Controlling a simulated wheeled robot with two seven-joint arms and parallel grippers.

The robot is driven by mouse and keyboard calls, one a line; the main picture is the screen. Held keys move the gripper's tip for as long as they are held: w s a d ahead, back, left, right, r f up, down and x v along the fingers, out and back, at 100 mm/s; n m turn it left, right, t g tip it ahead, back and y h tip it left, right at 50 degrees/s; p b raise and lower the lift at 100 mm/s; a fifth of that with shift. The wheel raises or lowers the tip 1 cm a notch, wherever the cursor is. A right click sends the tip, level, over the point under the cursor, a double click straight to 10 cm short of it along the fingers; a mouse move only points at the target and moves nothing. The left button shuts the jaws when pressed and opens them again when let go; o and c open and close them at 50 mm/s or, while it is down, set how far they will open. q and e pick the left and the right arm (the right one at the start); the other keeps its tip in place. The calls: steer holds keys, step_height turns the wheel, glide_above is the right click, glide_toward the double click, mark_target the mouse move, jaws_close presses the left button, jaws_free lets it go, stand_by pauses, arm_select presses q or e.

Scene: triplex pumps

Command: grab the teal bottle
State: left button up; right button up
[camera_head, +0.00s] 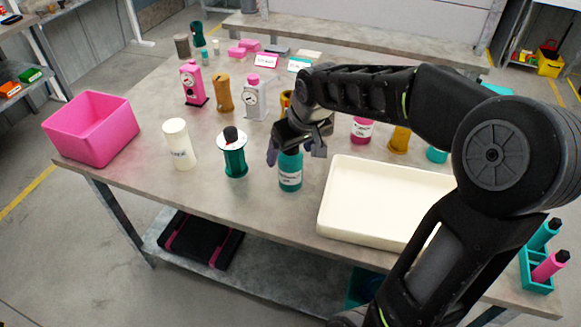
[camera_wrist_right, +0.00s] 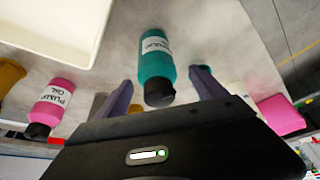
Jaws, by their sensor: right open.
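The teal bottle (camera_head: 290,172) stands upright near the front edge of the grey table, with a white label. The fingers are spread, with a gap on each side of the cap. My left gripper is not in view.
A cream tray (camera_head: 335,205) lies right of the bottle. A pink bottle (camera_head: 361,130) stands behind the tray.

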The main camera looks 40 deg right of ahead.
steer(key=shift+d+p+x, duration=0.2)
steer(key=shift+p+x, duration=0.1)
steer(key=shift+x, duration=2.3)
steer(key=shift+w, duration=0.1)
steer(key=shift+r, duration=0.1)
jaws_close()
